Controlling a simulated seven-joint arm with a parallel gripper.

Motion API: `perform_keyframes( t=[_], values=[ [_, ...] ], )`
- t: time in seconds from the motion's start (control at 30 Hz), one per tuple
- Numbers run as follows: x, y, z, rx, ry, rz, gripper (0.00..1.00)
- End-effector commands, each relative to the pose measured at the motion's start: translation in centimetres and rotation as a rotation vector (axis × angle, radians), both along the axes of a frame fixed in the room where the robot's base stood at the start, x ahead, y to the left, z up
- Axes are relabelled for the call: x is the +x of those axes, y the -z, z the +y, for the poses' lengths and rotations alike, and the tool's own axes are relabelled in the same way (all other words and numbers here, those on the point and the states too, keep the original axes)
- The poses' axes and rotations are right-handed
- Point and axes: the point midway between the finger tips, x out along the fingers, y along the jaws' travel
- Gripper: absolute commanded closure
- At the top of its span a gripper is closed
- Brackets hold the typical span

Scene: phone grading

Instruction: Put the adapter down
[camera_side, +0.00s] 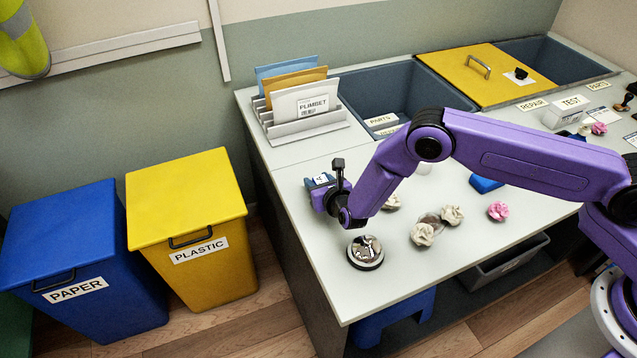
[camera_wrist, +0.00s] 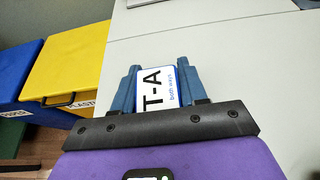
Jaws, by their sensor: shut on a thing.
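The adapter (camera_wrist: 156,92) is a small block with a white label reading "T-A both ways" and a blue edge. It sits between the two blue fingers of my gripper (camera_wrist: 157,75), which is shut on it. In the side view my gripper (camera_side: 320,183) is over the left part of the grey worktop (camera_side: 312,235), near its left edge, and a bit of the adapter's white label (camera_side: 321,178) shows there. I cannot tell whether the adapter touches the worktop or hangs just above it.
A silver dome-shaped bell (camera_side: 366,251) stands near the front edge. Crumpled pale balls (camera_side: 423,234), a pink one (camera_side: 498,211) and a blue block (camera_side: 486,183) lie to the right. A file rack (camera_side: 308,127) stands behind. Blue (camera_side: 75,245) and yellow (camera_side: 187,190) bins stand left, off the worktop.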

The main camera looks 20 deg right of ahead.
Motion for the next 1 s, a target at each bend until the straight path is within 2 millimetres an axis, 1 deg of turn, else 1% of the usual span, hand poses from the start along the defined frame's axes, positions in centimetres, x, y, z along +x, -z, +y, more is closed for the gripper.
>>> perform_keyframes(
  t=[0.07,0.43,0.47,0.5,0.53,0.87,1.0],
  values=[
    [0.02,0.30,0.03,0.001,-0.001,-0.001,0.87],
    [-0.02,0.62,0.03,0.000,-0.001,-0.001,0.87],
    [-0.01,0.57,0.03,0.000,-0.001,-0.001,0.48],
    [-0.01,0.56,0.04,0.000,-0.001,-0.001,0.35],
    [-0.01,0.55,0.04,0.000,-0.001,-0.001,0.32],
    [0.01,0.32,0.04,0.001,-0.001,-0.001,0.32],
    [-0.93,-0.10,0.15,0.000,-0.002,0.001,0.32]
  ],
)
